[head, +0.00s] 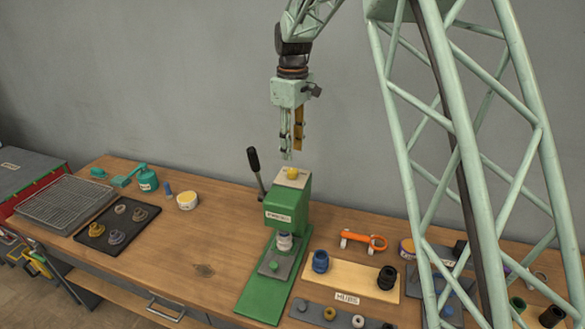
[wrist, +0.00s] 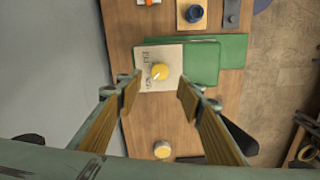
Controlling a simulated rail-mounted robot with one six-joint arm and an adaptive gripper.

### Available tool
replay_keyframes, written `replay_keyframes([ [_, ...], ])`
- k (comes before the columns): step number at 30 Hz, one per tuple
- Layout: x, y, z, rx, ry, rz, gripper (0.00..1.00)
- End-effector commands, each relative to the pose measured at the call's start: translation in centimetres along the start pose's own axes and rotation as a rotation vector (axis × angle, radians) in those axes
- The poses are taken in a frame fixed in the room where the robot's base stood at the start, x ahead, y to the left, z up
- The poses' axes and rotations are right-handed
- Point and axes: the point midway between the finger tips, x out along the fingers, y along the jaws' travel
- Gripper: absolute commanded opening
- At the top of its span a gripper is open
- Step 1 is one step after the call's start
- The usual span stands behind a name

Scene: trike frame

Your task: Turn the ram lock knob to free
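The ram lock knob (head: 292,173) is a small yellow knob on top of the green press (head: 288,205). In the wrist view the yellow knob (wrist: 159,71) sits on a pale label plate (wrist: 147,84) with dark lettering too small to read; a light mark shows on the knob. My gripper (head: 290,155) hangs pointing down above the press, apart from the knob. In the wrist view my gripper (wrist: 158,92) has its two fingers wide apart, with nothing between them and the knob beyond in the gap.
A black-handled lever (head: 254,162) rises at the press's left side. A wooden board (head: 345,279) with dark blue and black parts lies to the right, near an orange tool (head: 365,241). A yellow-topped tub (head: 187,201) and black tray (head: 117,226) stand left.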

Motion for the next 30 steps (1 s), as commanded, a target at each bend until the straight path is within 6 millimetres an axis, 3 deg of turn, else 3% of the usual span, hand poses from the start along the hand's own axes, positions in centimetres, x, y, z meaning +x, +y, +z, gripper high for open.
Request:
replay_keyframes([
  [15,6.5,0.0,0.0,0.000,-0.002,-0.002,0.35],
  [30,8.0,0.0,0.0,0.000,0.000,0.000,0.35],
])
